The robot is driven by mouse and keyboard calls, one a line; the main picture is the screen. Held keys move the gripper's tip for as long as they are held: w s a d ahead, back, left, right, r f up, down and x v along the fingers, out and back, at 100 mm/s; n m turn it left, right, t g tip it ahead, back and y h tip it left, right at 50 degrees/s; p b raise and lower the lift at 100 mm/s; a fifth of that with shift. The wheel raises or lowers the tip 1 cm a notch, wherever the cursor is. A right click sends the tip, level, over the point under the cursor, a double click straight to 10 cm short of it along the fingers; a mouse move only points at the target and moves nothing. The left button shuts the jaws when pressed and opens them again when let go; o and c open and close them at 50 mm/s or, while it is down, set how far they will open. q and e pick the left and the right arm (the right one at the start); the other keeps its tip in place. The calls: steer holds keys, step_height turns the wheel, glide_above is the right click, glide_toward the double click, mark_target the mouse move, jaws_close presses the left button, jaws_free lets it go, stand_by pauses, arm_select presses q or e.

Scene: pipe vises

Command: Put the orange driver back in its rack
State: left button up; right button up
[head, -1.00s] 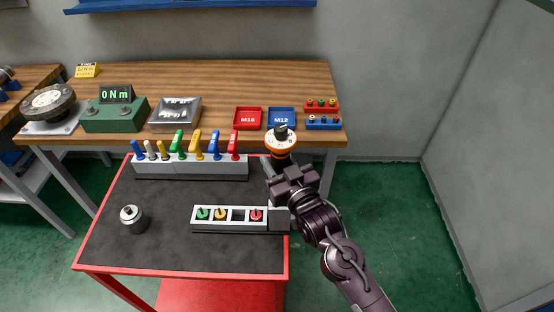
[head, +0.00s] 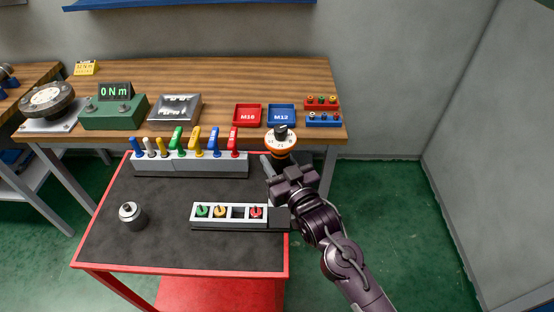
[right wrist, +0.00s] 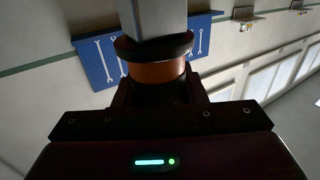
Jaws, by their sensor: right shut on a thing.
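The orange driver (head: 281,141), with an orange band and a white and black top, is held upright in my right gripper (head: 281,165), above the right edge of the cart. In the right wrist view its orange band (right wrist: 158,72) sits between the jaws under a black collar and a grey block-like part. The front rack (head: 238,225) is a white and grey block on the cart with green, yellow and red pieces and one dark empty slot. A longer grey rack (head: 205,171) behind it holds several coloured-handled tools. My left gripper is not in view.
A metal cylinder (head: 131,215) stands on the cart's left side. The workbench (head: 230,78) behind carries a green 0 Nm display (head: 115,108), a metal tray (head: 174,122), red (head: 248,128) and blue (head: 281,109) trays and small racks.

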steer(key=shift+f+b, duration=2.3)
steer(key=shift+f, duration=1.2)
stand_by(2.3)
steer(key=o, duration=1.3)
steer(key=shift+o, duration=0.3)
steer(key=shift+f, duration=0.3)
steer(key=shift+s+d, duration=0.2)
steer(key=shift+s, duration=0.25)
steer(key=b+v, duration=0.1)
steer(key=v, duration=0.6)
steer(key=shift+r+b, duration=0.2)
steer(key=shift+b, duration=0.15)
